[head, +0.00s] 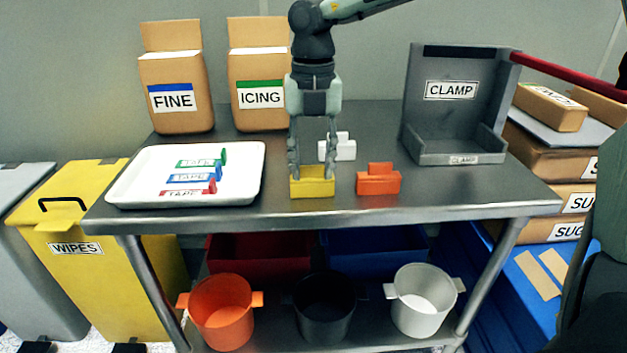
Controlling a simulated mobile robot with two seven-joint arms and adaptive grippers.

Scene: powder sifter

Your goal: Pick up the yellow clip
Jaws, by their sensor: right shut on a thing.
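The yellow clip (312,189) is at the front middle of the grey metal table (450,198). My right gripper (313,173) points straight down over it, with its two fingers shut on the clip's sides. I cannot tell whether the clip still touches the tabletop. An orange clip (378,183) sits just to the right, apart from the held one. A white clip (338,149) sits behind, partly hidden by a finger. My left gripper is not in view.
A white tray (133,196) with several labelled tapes lies at the left. Boxes marked FINE (175,80) and ICING (258,70) stand behind. A grey CLAMP holder (455,120) stands at the right. Orange, black and white pots are on the lower shelf.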

